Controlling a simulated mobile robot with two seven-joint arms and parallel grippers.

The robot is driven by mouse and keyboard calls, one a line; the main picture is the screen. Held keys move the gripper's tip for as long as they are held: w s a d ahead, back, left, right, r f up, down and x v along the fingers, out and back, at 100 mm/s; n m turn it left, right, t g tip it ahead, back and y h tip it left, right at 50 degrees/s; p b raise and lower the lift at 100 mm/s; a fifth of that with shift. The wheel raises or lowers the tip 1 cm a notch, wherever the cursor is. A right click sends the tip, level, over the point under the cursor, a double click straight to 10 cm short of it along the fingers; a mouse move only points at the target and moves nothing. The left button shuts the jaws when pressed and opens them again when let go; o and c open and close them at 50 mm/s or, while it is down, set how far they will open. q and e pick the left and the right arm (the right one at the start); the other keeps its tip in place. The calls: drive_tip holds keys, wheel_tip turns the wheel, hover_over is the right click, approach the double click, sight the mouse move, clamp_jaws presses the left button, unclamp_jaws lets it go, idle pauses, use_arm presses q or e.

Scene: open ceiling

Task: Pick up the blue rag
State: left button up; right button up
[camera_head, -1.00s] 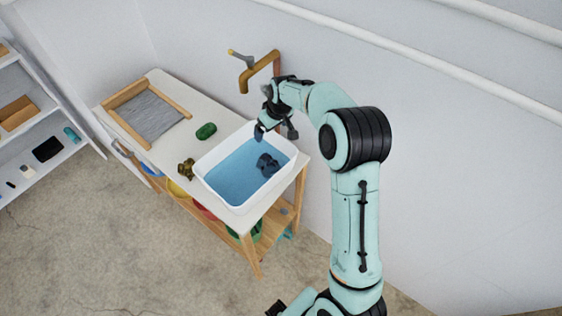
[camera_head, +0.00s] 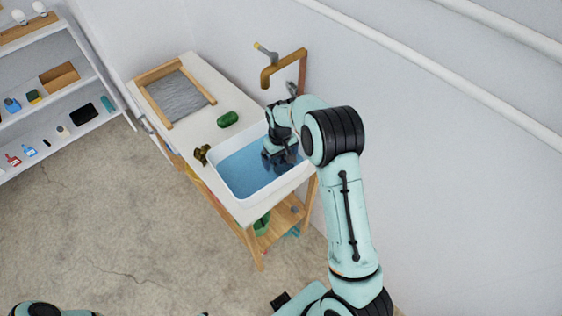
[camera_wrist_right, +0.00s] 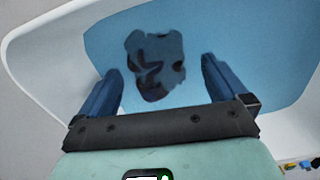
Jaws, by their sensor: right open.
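The blue rag (camera_wrist_right: 154,65) is a dark, crumpled cloth in the blue water of the white basin (camera_wrist_right: 40,55). In the right wrist view it shows between and beyond the two fingers of my right gripper (camera_wrist_right: 160,72). The fingers are apart with nothing visibly held. In the head view my right gripper (camera_head: 280,160) points down into the basin (camera_head: 236,206), over its right part. There the rag is mostly hidden by the gripper and cannot be told apart. My left gripper is not in view.
The basin sits in a wooden-legged table (camera_head: 190,68) against the wall. A brass tap (camera_head: 283,68) rises behind it. A green object (camera_head: 228,119) and a small bronze one (camera_head: 202,154) lie near the rim. A wood-framed grey board (camera_head: 178,97) lies farther left. Shelves (camera_head: 62,80) stand at left.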

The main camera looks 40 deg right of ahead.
sight(281, 160)
drive_tip(key=shift+d+f, duration=0.1)
drive_tip(key=shift+f, duration=0.7)
drive_tip(key=c, duration=1.1)
drive_tip(key=shift+c, duration=0.7)
drive_tip(key=shift+r, duration=0.1)
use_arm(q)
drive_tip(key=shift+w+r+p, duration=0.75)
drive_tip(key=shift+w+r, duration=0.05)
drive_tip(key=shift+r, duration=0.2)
use_arm(e)
wheel_tip(281, 160, up, 20)
drive_tip(key=shift+o, duration=0.8)
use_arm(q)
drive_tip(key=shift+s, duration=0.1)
